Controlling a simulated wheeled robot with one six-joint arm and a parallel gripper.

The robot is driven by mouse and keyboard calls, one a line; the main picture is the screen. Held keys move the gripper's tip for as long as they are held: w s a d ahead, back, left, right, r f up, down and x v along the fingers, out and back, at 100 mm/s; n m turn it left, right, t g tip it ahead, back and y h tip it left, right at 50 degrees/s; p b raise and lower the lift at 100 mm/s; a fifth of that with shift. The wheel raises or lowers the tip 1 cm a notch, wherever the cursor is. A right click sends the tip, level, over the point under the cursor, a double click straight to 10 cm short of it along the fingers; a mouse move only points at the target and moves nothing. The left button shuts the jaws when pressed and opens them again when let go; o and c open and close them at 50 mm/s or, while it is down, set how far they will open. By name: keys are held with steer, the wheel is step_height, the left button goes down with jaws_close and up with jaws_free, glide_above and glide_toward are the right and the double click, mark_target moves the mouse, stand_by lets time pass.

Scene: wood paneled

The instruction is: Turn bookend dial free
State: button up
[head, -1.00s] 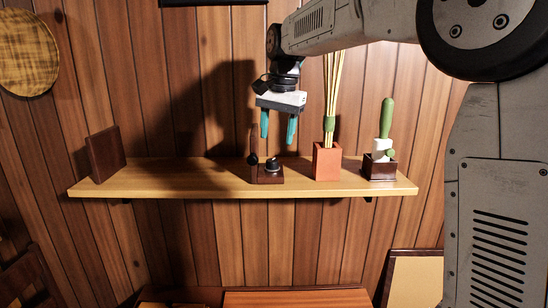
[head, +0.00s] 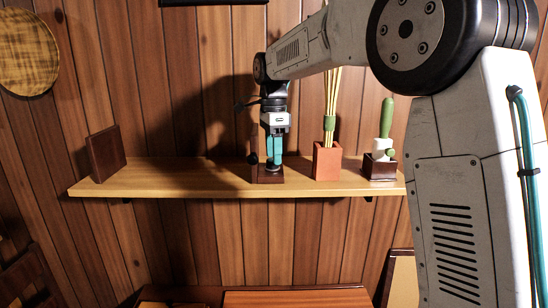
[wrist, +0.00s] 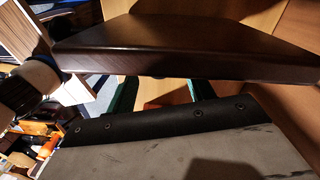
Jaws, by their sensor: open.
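The dark brown bookend (head: 267,177) stands on the wooden shelf (head: 215,184), near its middle. A small black ball (head: 253,159) sits at its left side. My gripper (head: 274,162) points down over the bookend base, with teal fingers low at the dial's place. The fingers largely hide the dial, so I cannot tell whether they touch it. My gripper is open. In the wrist view a dark brown wooden slab (wrist: 180,42) fills the upper middle, and the teal fingers (wrist: 160,95) show only partly below it. The dial cannot be made out there.
An orange-red pot (head: 326,162) with tall sticks stands just right of the bookend. A dark upright block (head: 105,154) stands at the shelf's left end. The shelf between is clear.

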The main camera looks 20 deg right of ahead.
steer(key=shift+f, duration=0.95)
steer(key=c, duration=1)
steer(key=shift+s+m, duration=0.1)
steer(key=shift+m, duration=0.2)
steer(key=shift+r+m, duration=0.1)
steer(key=shift+m, duration=2.5)
steer(key=o, duration=1)
